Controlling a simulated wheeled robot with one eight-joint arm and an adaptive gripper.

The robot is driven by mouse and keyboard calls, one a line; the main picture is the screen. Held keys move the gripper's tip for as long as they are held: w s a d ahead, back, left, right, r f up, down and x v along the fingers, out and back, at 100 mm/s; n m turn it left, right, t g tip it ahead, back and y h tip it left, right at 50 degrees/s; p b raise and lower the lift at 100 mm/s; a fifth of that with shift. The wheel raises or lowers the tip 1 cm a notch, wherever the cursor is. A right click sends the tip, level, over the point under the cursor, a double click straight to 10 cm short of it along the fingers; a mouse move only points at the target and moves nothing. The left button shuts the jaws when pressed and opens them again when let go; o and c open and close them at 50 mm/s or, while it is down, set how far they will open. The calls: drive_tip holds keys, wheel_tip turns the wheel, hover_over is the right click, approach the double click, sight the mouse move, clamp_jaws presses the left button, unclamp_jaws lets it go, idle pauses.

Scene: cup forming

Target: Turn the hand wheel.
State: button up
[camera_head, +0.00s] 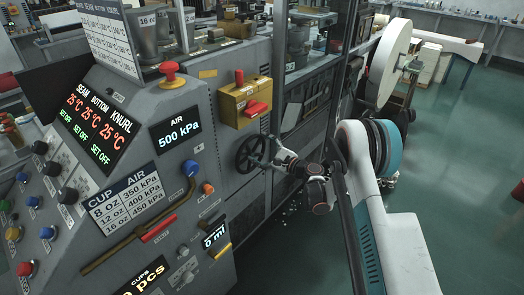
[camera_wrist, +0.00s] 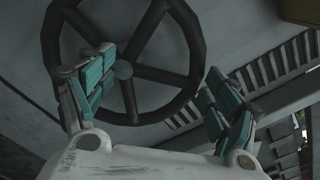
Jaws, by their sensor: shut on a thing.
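The hand wheel (camera_head: 251,154) is dark and spoked, mounted on the side of the grey machine. It also fills the upper left of the wrist view (camera_wrist: 197,48). My gripper (camera_head: 274,152) is at the wheel's right side in the head view. In the wrist view my gripper (camera_wrist: 160,68) has one teal-padded finger over the wheel's inner part, left of the hub, and the other by the rim's right side. It is shut on the wheel, with the fingers well apart around part of it. The exact contact points are hard to see.
A yellow box (camera_head: 243,103) with red controls sits above the wheel. The air display (camera_head: 176,130) and a red-gripped lever (camera_head: 158,228) are on the machine to the left. Green floor (camera_head: 460,150) is open at the right.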

drive_tip(key=n, duration=0.1)
drive_tip(key=a+r+n, duration=0.1)
drive_tip(key=n, duration=0.1)
drive_tip(key=s+n, duration=0.1)
drive_tip(key=n, duration=0.1)
drive_tip(key=shift+a+r, duration=0.15)
drive_tip(key=shift+r, duration=0.05)
drive_tip(key=shift+s+a+r+n, duration=0.1)
drive_tip(key=shift+s+a+n, duration=0.05)
drive_tip(key=shift+n, duration=0.6)
drive_tip(key=shift+s+a+f+n, duration=0.1)
drive_tip(key=shift+s+n, duration=0.05)
drive_tip(key=shift+n, duration=0.65)
drive_tip(key=shift+s+a+r+n, duration=0.1)
drive_tip(key=shift+s+a+n, duration=0.05)
drive_tip(key=shift+n, duration=0.6)
drive_tip(key=shift+c, duration=0.3)
drive_tip(key=o, duration=1.4)
drive_tip(key=shift+a, duration=0.1)
drive_tip(key=shift+o, duration=0.6)
drive_tip(key=shift+a, duration=0.15)
drive_tip(key=shift+s+f, duration=0.1)
drive_tip(key=shift+f, duration=0.1)
approach(255, 149)
drive_tip(key=s+r, duration=0.1)
drive_tip(key=s+d+r, duration=0.1)
drive_tip(key=s, duration=0.1)
drive_tip(key=shift+s+d, duration=0.25)
drive_tip(key=shift+s, duration=0.1)
